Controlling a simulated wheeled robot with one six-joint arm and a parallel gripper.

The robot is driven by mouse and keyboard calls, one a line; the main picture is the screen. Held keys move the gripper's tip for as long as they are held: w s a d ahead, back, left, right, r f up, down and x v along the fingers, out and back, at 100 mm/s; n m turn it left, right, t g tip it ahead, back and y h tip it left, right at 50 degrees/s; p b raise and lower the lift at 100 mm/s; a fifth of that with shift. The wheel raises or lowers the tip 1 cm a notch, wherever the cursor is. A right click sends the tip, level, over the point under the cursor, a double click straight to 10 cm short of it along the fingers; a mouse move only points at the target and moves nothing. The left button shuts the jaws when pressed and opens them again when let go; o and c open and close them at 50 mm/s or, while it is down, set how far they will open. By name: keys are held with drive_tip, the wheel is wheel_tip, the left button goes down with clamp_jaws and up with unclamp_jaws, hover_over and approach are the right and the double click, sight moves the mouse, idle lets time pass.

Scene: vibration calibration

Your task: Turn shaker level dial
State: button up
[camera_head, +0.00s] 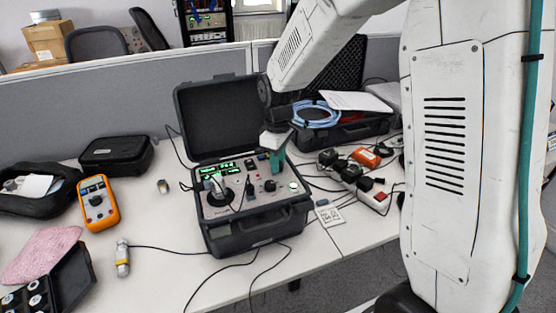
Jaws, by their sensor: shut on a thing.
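The shaker case (258,233) is an open black hard case on the white table, with a grey control panel, lit green displays and a round mount at the panel's left. My gripper (274,174) reaches down from above onto the right part of this panel. It is shut on the dark shaker level dial (270,186), which shows at its tips. The fingers are small here and partly hide the dial and the panel behind. The dial's pointer and markings are too small to read.
An orange multimeter (98,204) and black pouches stand at left. A yellow-grey cylinder (122,258) lies at front left with a cable. A power strip (373,196) with plugs and a second open case (345,131) with blue cable are at right. Cables cross the table front.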

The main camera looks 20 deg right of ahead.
drive_tip(key=shift+n, duration=0.3)
idle(0.4)
drive_tip(key=o, duration=1)
wheel_tip(320, 180, up, 8)
